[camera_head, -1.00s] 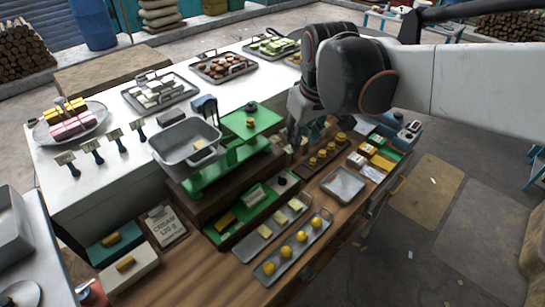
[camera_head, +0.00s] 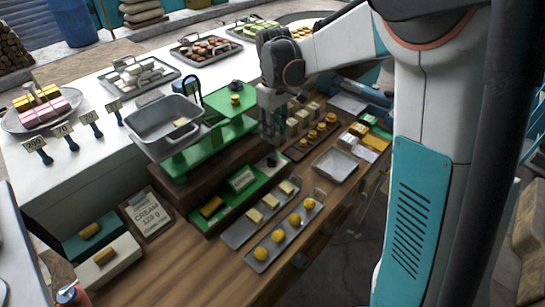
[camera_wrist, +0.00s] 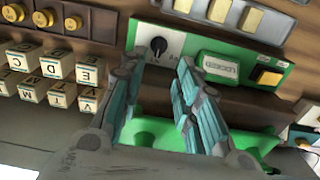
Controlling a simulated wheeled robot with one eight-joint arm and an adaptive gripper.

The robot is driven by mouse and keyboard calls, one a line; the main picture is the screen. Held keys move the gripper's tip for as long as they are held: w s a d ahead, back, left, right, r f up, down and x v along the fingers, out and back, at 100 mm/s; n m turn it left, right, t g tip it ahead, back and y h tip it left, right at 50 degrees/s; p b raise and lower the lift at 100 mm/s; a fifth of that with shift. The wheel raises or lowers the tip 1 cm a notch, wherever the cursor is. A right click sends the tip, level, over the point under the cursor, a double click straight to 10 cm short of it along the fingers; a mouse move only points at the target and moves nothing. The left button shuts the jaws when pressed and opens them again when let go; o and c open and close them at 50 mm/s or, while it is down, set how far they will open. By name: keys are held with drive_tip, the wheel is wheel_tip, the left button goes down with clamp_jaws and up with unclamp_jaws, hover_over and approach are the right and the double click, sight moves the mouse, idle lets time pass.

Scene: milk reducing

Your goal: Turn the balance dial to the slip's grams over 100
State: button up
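The slip (camera_head: 149,213) reads CREAM and a number of grams that looks like 120 or 123; the last digit is unclear. My gripper (camera_wrist: 160,63) is open and empty, its fingers either side of the dial in the wrist view, apparently short of it. It also shows in the head view (camera_head: 273,138).
A green display (camera_wrist: 218,67) and a yellow button (camera_wrist: 269,76) share the panel. Lettered blocks (camera_wrist: 60,65) and brass weights (camera_head: 320,133) stand close beside the gripper. Trays of butter (camera_head: 263,207) and yellow balls (camera_head: 294,219) lie in front. An empty tray (camera_head: 335,165) is at right.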

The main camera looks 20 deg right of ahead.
sight(274, 160)
wheel_tip(274, 160, down, 12)
drive_tip(key=shift+r+b, duration=0.2)
drive_tip(key=shift+b, duration=1.05)
clamp_jaws()
